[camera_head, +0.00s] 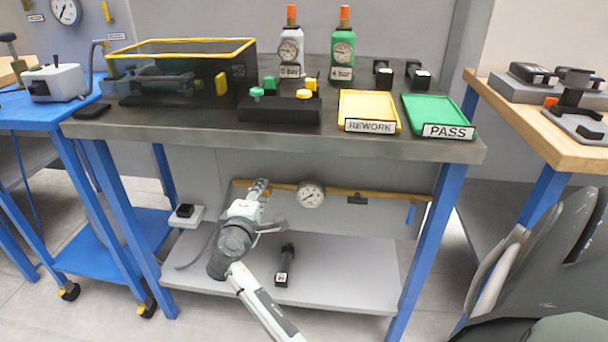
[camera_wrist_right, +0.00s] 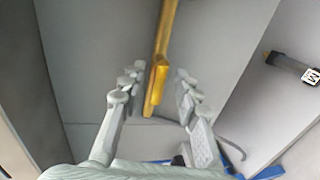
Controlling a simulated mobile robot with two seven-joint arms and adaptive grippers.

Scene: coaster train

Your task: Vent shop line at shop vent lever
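The shop line is a yellow pipe (camera_head: 340,190) running along the grey panel under the middle bench, with a round gauge (camera_head: 311,195) on it. In the right wrist view a yellow lever-like piece (camera_wrist_right: 156,85) stands at the end of the yellow pipe (camera_wrist_right: 167,25). My right gripper (camera_head: 260,187) is at the left part of the line in the head view. In the wrist view its fingers (camera_wrist_right: 158,78) are spread on either side of the yellow piece, with gaps showing; contact is not visible. My left gripper is not in view.
The bench top (camera_head: 200,122) is above my right gripper. On the lower shelf (camera_head: 340,270) lies a black labelled tool (camera_head: 285,265); a white box with a black knob (camera_head: 185,213) is at the left.

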